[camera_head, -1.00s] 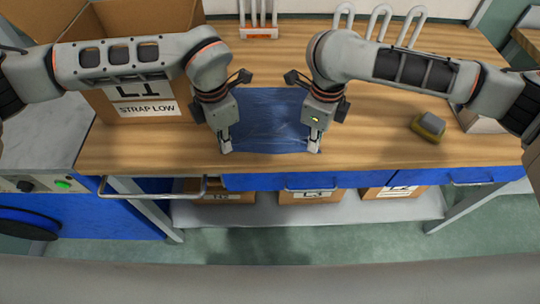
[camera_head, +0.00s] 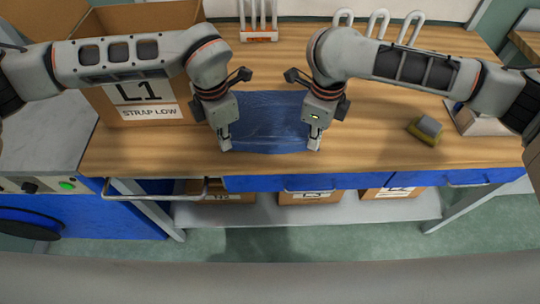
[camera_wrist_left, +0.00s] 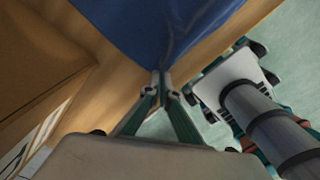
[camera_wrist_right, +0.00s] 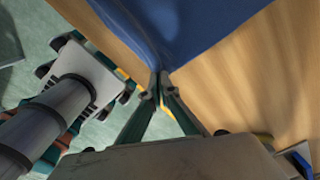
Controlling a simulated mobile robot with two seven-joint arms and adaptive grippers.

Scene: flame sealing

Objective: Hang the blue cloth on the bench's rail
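The blue cloth (camera_head: 270,122) is spread between my two grippers over the front middle of the wooden bench top. My left gripper (camera_head: 226,143) is shut on its near left corner, and the pinch shows in the left wrist view (camera_wrist_left: 160,80). My right gripper (camera_head: 314,143) is shut on its near right corner, seen also in the right wrist view (camera_wrist_right: 158,82). The near edge sags slightly between the grippers. Whether the far edge touches the bench is hard to tell. The metal rail (camera_head: 150,195) runs along the bench's front left, below and left of the cloth.
A cardboard box marked L1 (camera_head: 145,92) stands on the bench at left. A yellow and grey block (camera_head: 426,130) lies at right. A rack with white hooks (camera_head: 378,22) stands behind. Blue drawers (camera_head: 255,183) and a lower shelf (camera_head: 260,213) with boxes are underneath. The bench front is clear.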

